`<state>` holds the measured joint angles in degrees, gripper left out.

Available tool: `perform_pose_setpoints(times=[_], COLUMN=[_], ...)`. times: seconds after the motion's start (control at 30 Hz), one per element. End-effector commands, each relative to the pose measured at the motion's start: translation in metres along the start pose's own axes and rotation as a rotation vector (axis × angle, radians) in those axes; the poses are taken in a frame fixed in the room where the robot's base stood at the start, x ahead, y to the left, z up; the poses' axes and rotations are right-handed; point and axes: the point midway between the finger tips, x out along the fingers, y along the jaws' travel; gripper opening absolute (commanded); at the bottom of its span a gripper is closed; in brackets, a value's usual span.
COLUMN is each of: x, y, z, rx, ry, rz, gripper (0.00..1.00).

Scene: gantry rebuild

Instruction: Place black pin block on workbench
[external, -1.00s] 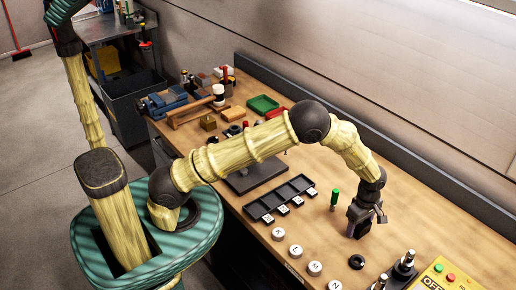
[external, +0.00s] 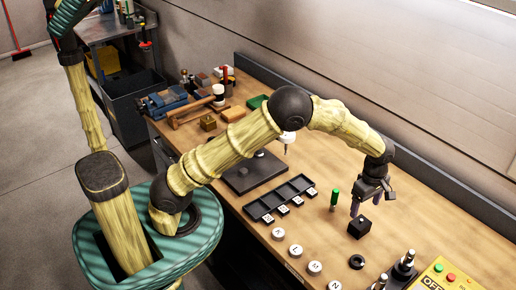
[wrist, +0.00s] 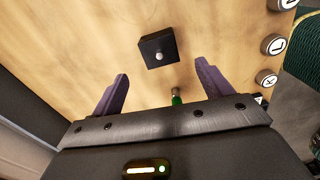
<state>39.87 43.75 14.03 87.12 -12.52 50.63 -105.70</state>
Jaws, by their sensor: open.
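The black pin block (external: 358,228) is a small dark cube with a light pin on top. It rests on the wooden workbench (external: 415,215), toward the right end. In the wrist view the block (wrist: 152,50) sits upright on the wood, beyond the fingertips and apart from them. My gripper (external: 370,206) is above and just behind the block in the external view. Its two purple fingers (wrist: 160,80) are spread wide with nothing between them at the tips.
A green-handled tool (external: 335,196) stands just left of the block. A black ring (external: 357,262) and round lettered discs (external: 315,268) lie near the front edge. A black compartment tray (external: 262,209) is further left. A yellow control box (external: 440,278) is at right.

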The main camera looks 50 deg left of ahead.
Motion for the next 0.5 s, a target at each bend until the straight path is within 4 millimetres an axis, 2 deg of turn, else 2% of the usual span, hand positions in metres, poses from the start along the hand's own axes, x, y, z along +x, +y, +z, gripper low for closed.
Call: perform_pose_setpoints(times=[0.1, 0.2, 0.5], x=[-0.017, -0.024, -0.026], y=[0.0, 0.0, 0.0], z=[0.0, 0.0, 0.0], rx=[0.001, 0.0, 0.0], ry=[-0.001, 0.0, 0.001], rz=[0.002, 0.0, -0.001], gripper=[0.78, 0.78, 0.78])
